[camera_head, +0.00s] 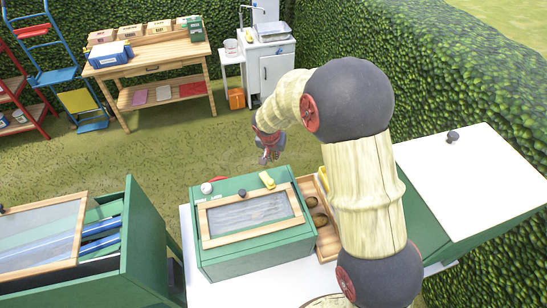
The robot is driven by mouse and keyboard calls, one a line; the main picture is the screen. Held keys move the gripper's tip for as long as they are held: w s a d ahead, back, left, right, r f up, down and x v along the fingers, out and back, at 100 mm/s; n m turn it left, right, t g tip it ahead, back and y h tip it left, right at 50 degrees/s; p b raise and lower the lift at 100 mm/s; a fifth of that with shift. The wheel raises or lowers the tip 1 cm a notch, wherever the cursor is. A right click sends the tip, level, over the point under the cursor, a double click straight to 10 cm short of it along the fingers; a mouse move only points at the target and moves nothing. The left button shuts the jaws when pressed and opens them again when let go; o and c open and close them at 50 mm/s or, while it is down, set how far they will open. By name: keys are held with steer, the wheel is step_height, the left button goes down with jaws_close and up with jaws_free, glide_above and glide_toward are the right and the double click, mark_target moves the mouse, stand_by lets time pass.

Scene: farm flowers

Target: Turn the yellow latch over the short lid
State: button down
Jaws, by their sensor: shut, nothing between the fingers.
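The yellow latch (267,180) is a small bar on the top of a green box (255,262), near the box's back right. The short lid (294,200) seems to be the wood-framed clear panel with a dark knob on the same box; it lies closed. The latch sits just behind the lid's back edge; whether it overlaps the frame is too small to tell. My gripper (265,160) is shut and empty, above and behind the box near the latch, apart from it.
A white knob (206,188) is on the box's back left. A wooden tray (326,246) with brown round things stands to its right. An open green cabinet (150,245) is at left, a white-topped unit (470,180) at right. Grass lies behind, before a wooden bench (150,52).

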glide_above(267, 179)
steer(key=w+d, duration=0.4)
step_height(267, 179, down, 7)
steer(key=shift+s+f+p, duration=0.1)
steer(key=shift+f+p, duration=0.1)
steer(key=shift+p, duration=0.1)
steer(key=s, duration=0.1)
steer(key=s+a, duration=0.1)
steer(key=s, duration=0.1)
steer(key=shift+s+a+f, duration=0.1)
steer(key=shift+f, duration=0.05)
steer(key=shift+s+f, duration=0.15)
steer(key=shift+a+f+b, duration=0.1)
steer(key=shift+f+b, duration=0.1)
steer(key=shift+b, duration=0.65)
steer(key=shift+s+m+b, duration=0.1)
steer(key=shift+m+b, duration=0.2)
steer(key=shift+b, duration=0.3)
steer(key=b, duration=0.3)
steer(key=shift+s+a+m+h, duration=0.15)
steer(key=shift+m+h, duration=0.15)
steer(key=shift+m, duration=0.1)
